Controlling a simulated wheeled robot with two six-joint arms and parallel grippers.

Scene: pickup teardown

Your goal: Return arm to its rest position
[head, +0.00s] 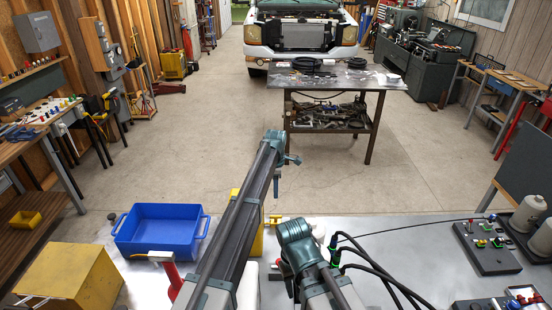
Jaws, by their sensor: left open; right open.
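My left gripper (284,173) is at the end of the long dark arm in the middle of the view. Its two teal fingers stand apart with nothing between them, in front of the floor beyond the near table. My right gripper (314,264) is lower, over the grey near table (390,259). Its fingers look apart, and I see nothing held. My own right arm partly hides it.
A blue bin (160,231) and a yellow box (72,277) stand at the left of the near table. Black cables (376,262) and a control box (486,246) lie at the right. A metal workbench (335,83) and a pickup (300,35) stand farther back.

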